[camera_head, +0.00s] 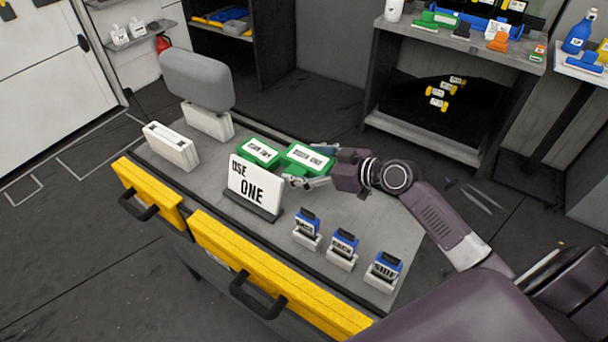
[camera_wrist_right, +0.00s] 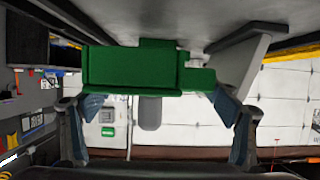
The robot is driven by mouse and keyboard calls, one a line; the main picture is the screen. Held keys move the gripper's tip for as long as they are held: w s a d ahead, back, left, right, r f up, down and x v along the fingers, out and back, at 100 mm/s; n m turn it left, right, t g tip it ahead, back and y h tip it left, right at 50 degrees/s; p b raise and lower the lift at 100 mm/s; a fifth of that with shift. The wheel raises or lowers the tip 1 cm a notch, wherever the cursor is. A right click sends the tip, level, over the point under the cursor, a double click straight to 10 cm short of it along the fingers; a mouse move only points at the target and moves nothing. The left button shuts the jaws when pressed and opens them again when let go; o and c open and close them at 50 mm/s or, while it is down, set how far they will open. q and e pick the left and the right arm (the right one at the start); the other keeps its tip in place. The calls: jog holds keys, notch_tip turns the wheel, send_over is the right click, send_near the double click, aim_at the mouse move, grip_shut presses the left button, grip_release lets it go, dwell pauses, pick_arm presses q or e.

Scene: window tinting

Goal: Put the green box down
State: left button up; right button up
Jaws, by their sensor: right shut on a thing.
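Two green boxes with white labels show behind the sign on the grey table top (camera_head: 365,235). The right-hand green box (camera_head: 307,158) is between the fingers of my right gripper (camera_head: 312,166), which is shut on it. The other green box (camera_head: 258,151) is just to its left. In the right wrist view a plain green side (camera_wrist_right: 133,68) spans the space ahead of the blue-grey fingertips (camera_wrist_right: 160,105). I cannot tell whether the held box touches the table. My left gripper is not in view.
A white "USE ONE" sign (camera_head: 256,189) stands close in front of the boxes. Blue-topped small boxes in white holders (camera_head: 341,249) line the table's front right. A white holder (camera_head: 170,146) and a grey padded piece (camera_head: 197,79) are at left. Bare table lies right of the sign.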

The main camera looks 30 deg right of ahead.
notch_tip(320, 180, down, 5)
dwell(0.3)
jog(key=shift+f, duration=0.1)
jog(key=o, duration=1.2)
